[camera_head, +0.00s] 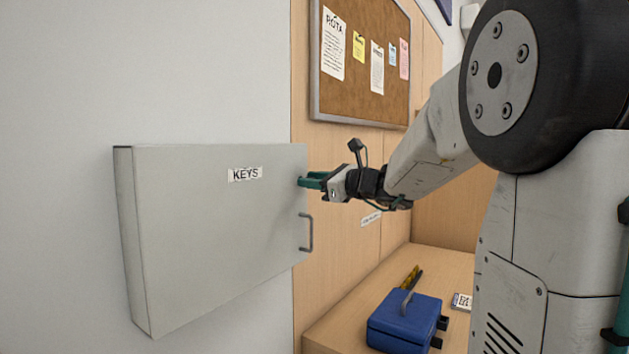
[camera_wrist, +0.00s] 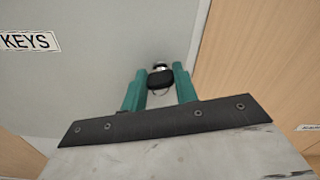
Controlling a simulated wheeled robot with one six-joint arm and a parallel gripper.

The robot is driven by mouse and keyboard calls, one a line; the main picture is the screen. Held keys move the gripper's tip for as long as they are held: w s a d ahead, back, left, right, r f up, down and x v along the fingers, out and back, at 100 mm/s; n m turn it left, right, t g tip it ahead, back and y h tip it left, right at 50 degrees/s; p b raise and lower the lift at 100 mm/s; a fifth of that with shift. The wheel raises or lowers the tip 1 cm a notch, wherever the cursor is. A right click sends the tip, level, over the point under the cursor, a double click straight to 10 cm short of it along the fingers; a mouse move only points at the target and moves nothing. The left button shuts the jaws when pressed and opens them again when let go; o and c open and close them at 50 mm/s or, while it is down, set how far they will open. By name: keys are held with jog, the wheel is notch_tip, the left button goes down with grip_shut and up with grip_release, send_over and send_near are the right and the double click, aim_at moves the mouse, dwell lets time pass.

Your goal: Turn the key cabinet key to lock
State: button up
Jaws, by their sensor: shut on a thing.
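The grey key cabinet (camera_head: 215,235), labelled KEYS, hangs on the wall at the left in the head view, its door closed. It also fills the upper left of the wrist view (camera_wrist: 100,80). The key (camera_wrist: 160,80) has a black head and sits at a round silver lock (camera_wrist: 160,65) near the door's right edge. My gripper (camera_wrist: 160,84) is shut on the key's black head, one green finger on each side. A thin ring hangs below the head. In the head view my gripper (camera_head: 303,182) reaches the door from the right, and its fingers hide the key and lock.
A metal handle (camera_head: 308,232) stands out from the door below my gripper. A blue cash box (camera_head: 405,322) sits on the wooden counter (camera_head: 340,318) at lower right. A cork board (camera_head: 350,95) with pinned notes hangs above.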

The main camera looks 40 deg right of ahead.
jog(key=n, duration=1)
jog(key=shift+n, duration=0.4)
jog(key=shift+f+n, duration=0.15)
jog(key=shift+n, duration=1.65)
jog(key=o, duration=1)
jog(key=shift+s, duration=0.1)
jog(key=v, duration=0.7)
jog(key=shift+s+d, duration=0.1)
jog(key=shift+s, duration=0.25)
